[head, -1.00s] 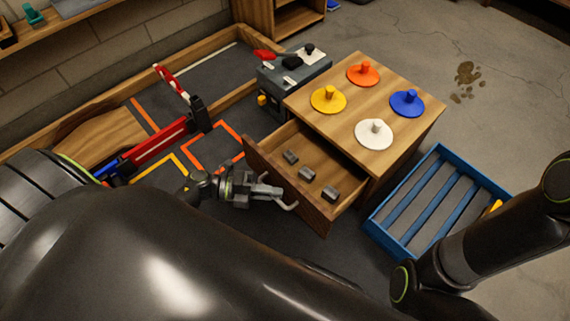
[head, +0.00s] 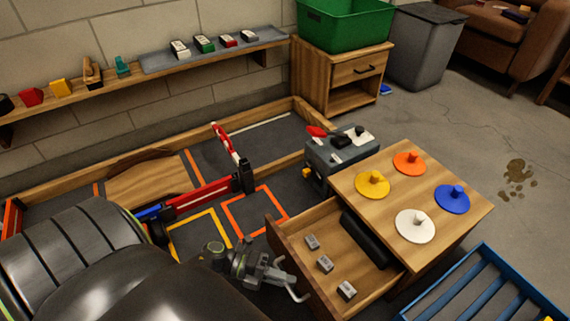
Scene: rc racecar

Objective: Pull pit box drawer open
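The pit box (head: 447,246) is a wooden cabinet with orange, yellow, blue and white pegged discs on top. Its drawer (head: 346,231) stands pulled out toward the left, with several small grey blocks and a black item inside. My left gripper (head: 296,288) is beside the outer face of the drawer front (head: 303,262), near its handle side. Its fingers look spread apart with nothing between them. Whether a finger touches the drawer front cannot be told. My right gripper is out of view.
A blue slatted crate (head: 484,290) lies right of the pit box. A grey box with levers (head: 342,152) stands behind it. A red-and-white barrier (head: 225,143) and floor markings lie left. A wooden cabinet with a green bin (head: 345,24) stands at the back.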

